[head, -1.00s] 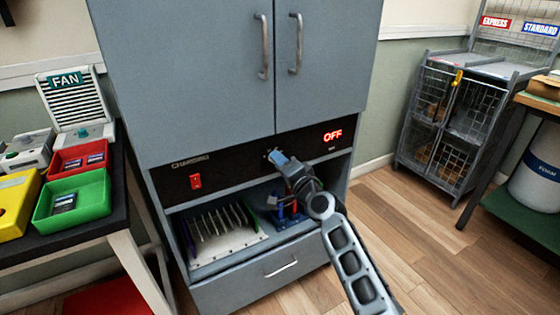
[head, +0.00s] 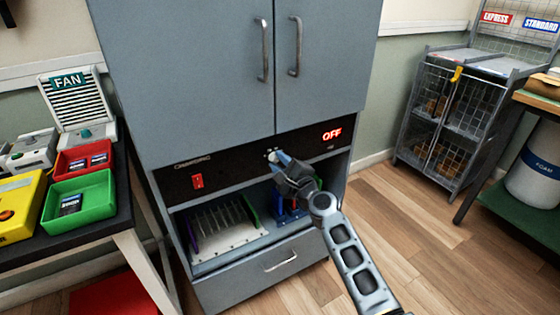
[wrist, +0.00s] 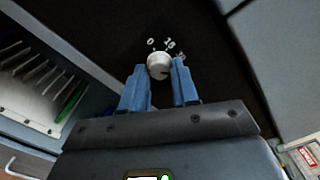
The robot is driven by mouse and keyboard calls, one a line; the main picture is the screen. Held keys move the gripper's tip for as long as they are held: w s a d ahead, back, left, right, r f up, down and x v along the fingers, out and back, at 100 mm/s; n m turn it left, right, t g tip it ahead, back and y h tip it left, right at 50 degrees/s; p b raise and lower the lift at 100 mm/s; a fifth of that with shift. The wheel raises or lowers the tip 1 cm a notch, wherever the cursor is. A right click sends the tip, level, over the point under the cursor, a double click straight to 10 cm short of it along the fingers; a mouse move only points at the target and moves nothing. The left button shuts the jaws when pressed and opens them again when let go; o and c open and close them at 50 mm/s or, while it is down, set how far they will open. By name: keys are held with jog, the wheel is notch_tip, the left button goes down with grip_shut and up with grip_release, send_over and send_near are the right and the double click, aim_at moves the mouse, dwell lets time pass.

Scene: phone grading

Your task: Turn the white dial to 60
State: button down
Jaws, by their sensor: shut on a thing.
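The white dial (wrist: 159,65) is on the black control panel, between my gripper's blue fingertips in the wrist view. My gripper (wrist: 159,82) is shut on it. Small white marks stand around the dial's far side; a 0 is legible, the others are partly covered or blurred. A dark notch shows on the dial's lower right edge, but its exact setting cannot be read. In the head view my gripper (head: 281,160) reaches the panel (head: 235,165), and its fingers largely hide the dial. A red OFF display (head: 332,134) glows at the panel's right.
A red switch (head: 197,181) sits left on the panel. Below is an open bay with a slotted rack (head: 222,222) and a blue item (head: 283,205), close under my gripper. Cabinet doors (head: 190,70) are above. A table with bins (head: 85,200) stands left.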

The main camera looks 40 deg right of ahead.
jog(key=shift+f+m, duration=0.1)
jog(key=shift+m, duration=1.1)
jog(key=shift+p, duration=0.3)
jog(key=c, duration=0.9)
grip_release()
jog(key=shift+o, duration=0.2)
jog(key=v, duration=0.7)
jog(key=shift+s, duration=0.4)
jog(key=shift+a, duration=0.15)
